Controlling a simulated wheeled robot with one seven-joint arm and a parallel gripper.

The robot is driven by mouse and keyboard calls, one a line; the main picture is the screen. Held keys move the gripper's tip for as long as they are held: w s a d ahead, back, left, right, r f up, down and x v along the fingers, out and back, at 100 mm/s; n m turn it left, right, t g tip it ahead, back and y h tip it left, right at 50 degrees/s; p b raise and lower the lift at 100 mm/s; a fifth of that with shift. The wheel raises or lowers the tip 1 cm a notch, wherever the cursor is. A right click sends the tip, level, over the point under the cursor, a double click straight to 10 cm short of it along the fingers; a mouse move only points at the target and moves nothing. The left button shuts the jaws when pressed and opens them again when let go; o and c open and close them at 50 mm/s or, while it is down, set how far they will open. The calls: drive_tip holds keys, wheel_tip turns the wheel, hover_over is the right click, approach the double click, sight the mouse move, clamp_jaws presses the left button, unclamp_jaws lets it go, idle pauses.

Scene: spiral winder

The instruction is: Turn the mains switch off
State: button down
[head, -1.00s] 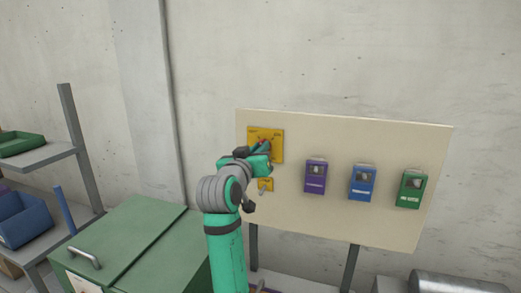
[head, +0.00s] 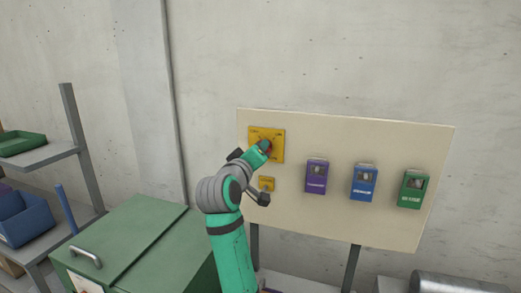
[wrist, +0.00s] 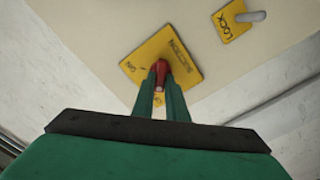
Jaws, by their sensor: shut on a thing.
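The mains switch is a yellow plate (head: 280,150) on the upper left of the cream board, and its red handle (head: 268,146) shows just past my gripper. In the wrist view the yellow plate (wrist: 184,61) bears dark lettering, partly hidden, and the red handle (wrist: 162,68) stands between the green fingers. My gripper (wrist: 160,80) is shut on the red handle; in the head view my gripper (head: 264,148) covers part of the plate. A small yellow plate (wrist: 229,21) marked LOCK has a grey lever or hasp (wrist: 250,16) beside the switch.
The cream board (head: 340,135) also carries a purple padlock (head: 316,177), a blue padlock (head: 364,182) and a green padlock (head: 412,189) to the right. A green cabinet (head: 130,235) stands below left. A shelf with bins (head: 25,220) is at far left.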

idle(0.3)
drive_tip(key=c, duration=1.8)
unclamp_jaws()
drive_tip(key=shift+o, duration=0.2)
drive_tip(key=shift+s, duration=0.1)
drive_tip(key=v, duration=1)
drive_tip(key=shift+s, duration=0.35)
drive_tip(key=shift+a, duration=0.1)
